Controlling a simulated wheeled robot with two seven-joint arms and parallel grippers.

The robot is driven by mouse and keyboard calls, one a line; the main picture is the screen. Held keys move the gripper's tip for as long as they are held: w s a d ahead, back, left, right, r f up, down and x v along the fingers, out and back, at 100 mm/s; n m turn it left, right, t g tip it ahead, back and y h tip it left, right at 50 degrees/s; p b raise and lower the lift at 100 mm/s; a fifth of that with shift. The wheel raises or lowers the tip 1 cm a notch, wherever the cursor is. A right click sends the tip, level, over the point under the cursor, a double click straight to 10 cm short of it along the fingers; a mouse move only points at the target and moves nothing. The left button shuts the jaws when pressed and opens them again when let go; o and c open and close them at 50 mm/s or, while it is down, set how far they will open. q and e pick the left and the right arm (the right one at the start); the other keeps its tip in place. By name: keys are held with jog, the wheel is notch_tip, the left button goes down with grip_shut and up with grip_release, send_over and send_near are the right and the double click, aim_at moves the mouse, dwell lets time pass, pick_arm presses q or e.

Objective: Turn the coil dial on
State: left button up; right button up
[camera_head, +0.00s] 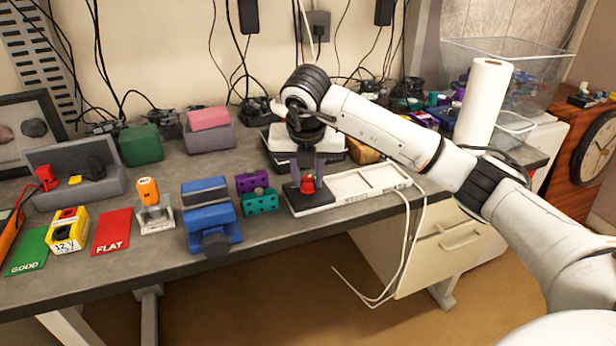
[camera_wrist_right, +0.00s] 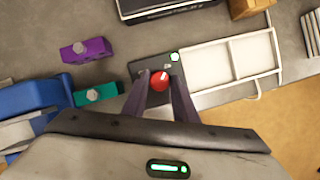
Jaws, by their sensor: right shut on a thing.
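The coil dial is a red knob (camera_head: 308,186) on a small dark box near the front of the bench. In the right wrist view the red knob (camera_wrist_right: 159,77) has a white pointer mark. My right gripper (camera_head: 307,179) points down over it, with a finger on either side, shut on the knob. The fingers hide parts of the box top. My left gripper is not in view.
A white frame-like tray (camera_head: 362,183) adjoins the box on the right. Purple (camera_head: 251,181) and teal (camera_head: 260,201) blocks and a blue vise (camera_head: 210,215) stand to the left. A paper towel roll (camera_head: 483,105) stands at the right.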

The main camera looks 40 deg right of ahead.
dwell(0.4)
jog(key=o, duration=1)
jog(key=shift+o, duration=0.2)
jog(key=v, duration=1)
jog(key=shift+r, duration=0.15)
